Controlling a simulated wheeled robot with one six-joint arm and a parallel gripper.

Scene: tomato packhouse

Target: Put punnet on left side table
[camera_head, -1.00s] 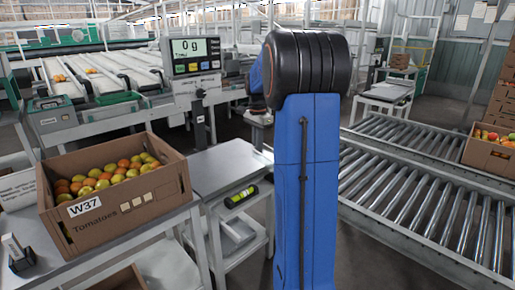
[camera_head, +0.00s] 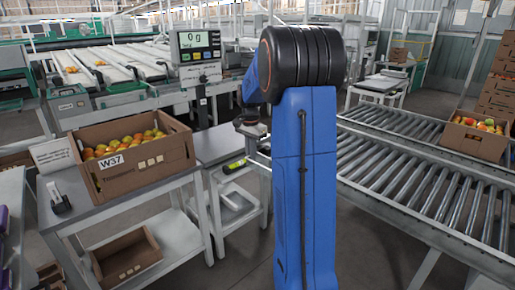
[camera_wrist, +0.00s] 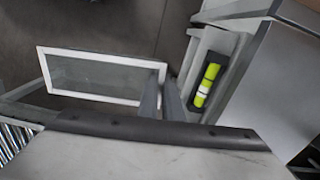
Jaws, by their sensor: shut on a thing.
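In the wrist view my gripper (camera_wrist: 163,90) shows as two close grey fingers. They are shut at the right end of a white-rimmed, see-through tray (camera_wrist: 100,55), which looks like the punnet, held above the floor. I cannot make out anything inside it. In the head view my blue arm hides the gripper's fingers and the punnet. A grey table (camera_head: 100,212) stands at the left, and another table (camera_head: 12,190) shows partly at the far left edge. I cannot tell which of them is the left side table.
A W37 tomato carton (camera_head: 170,165) stands on the grey table, beside a small stand (camera_head: 58,198). A scale display (camera_head: 199,46) rises behind. A green-yellow level (camera_head: 235,165) lies on a small bench, also in the wrist view (camera_wrist: 207,85). Roller conveyors (camera_head: 410,180) fill the right.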

